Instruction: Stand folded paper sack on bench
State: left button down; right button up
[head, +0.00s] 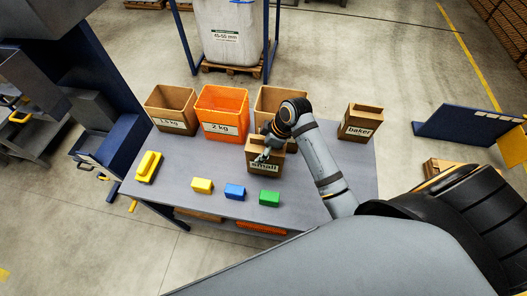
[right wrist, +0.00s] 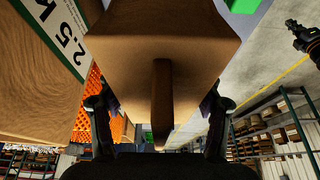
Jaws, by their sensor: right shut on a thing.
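A brown paper sack (head: 251,154) labelled "small" is upright over the middle of the grey bench (head: 312,195). My right gripper (head: 266,155) is shut on it from above, near its top and in front of its face. In the right wrist view the brown sack (right wrist: 200,35) fills the middle, between the fingers of the gripper (right wrist: 160,112). I cannot tell whether its bottom touches the bench. A second brown sack (head: 356,132) labelled "baker" stands at the bench's right. A dark clawed thing at the wrist view's upper right may be my left gripper (right wrist: 303,37).
Along the back stand a brown 1.5 kg box (head: 160,112), an orange 2 kg crate (head: 215,112) and a brown box (head: 268,98) close behind the held sack. Yellow (head: 202,186), blue (head: 235,192) and green (head: 270,198) blocks lie in front. A yellow handled thing (head: 148,167) is left.

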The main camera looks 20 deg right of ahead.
notch_tip(320, 180, down, 2)
jog(key=shift+f+p, duration=0.25)
jog(key=shift+p, duration=0.1)
jog(key=o, duration=1.8)
jog(key=shift+s+f, duration=0.1)
jog(key=shift+s, duration=0.05)
jog(key=b+v, duration=0.1)
jog(key=v, duration=1)
jog(key=shift+d+r, duration=0.1)
jog(key=shift+r, duration=0.45)
